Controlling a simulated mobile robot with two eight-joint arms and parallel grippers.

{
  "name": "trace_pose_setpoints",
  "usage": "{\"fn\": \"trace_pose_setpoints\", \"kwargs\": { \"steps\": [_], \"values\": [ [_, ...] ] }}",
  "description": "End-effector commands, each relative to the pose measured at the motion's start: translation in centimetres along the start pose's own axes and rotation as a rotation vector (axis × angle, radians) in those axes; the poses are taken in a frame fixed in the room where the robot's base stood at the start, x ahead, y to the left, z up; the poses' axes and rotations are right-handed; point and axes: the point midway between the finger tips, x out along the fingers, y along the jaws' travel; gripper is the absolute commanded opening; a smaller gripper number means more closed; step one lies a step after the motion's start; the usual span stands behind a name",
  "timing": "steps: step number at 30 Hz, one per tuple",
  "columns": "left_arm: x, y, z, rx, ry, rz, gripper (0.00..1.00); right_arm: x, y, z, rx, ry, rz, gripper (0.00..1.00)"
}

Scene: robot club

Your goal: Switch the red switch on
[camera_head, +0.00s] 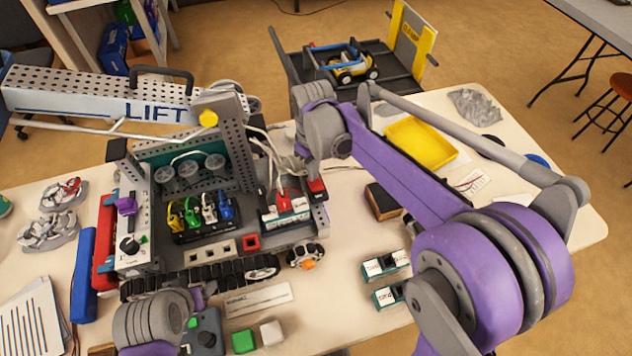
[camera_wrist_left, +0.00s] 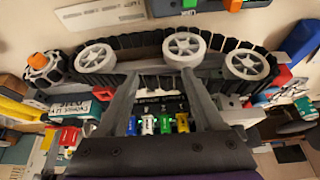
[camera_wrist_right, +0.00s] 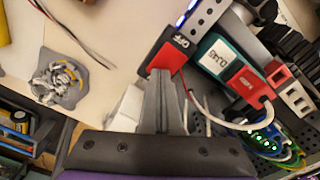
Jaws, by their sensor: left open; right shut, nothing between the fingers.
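The red switch (camera_wrist_right: 168,58) sits at the corner of the robot model's chassis, with a dark label beside it that seems to read OFF. It also shows in the head view (camera_head: 317,187). My right gripper (camera_wrist_right: 161,74) is shut and empty, its tips right at the switch's near edge; I cannot tell if they touch it. In the head view the right gripper (camera_head: 318,170) is partly hidden by its own wrist. My left gripper (camera_wrist_left: 160,75) is open and empty, near the model's tracked side, with colored plugs (camera_wrist_left: 158,124) showing between its fingers.
A red plug (camera_wrist_right: 250,88) with a white cable sits beside the switch. The LIFT beam (camera_head: 90,98) stands over the model's left. A yellow tray (camera_head: 420,143), a dark box (camera_head: 383,201) and teal blocks (camera_head: 386,264) lie to the right. Green (camera_head: 243,341) and white cubes lie in front.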

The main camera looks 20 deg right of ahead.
Motion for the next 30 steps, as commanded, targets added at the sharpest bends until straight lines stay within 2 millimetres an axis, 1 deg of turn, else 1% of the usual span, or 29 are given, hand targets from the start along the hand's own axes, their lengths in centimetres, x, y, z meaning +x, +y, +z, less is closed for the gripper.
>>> {"fn": "trace_pose_setpoints", "kwargs": {
  "steps": [5,30],
  "values": [
    [-0.2,0.0,-0.2,0.0,0.002,0.0,0.69,-0.4,0.0,0.1,0.0,-0.003,0.0,0.0],
    [-3.7,0.0,-3.7,0.0,0.031,0.0,0.69,-7.0,0.0,0.0,0.0,0.0,0.001,0.0]
  ]
}}
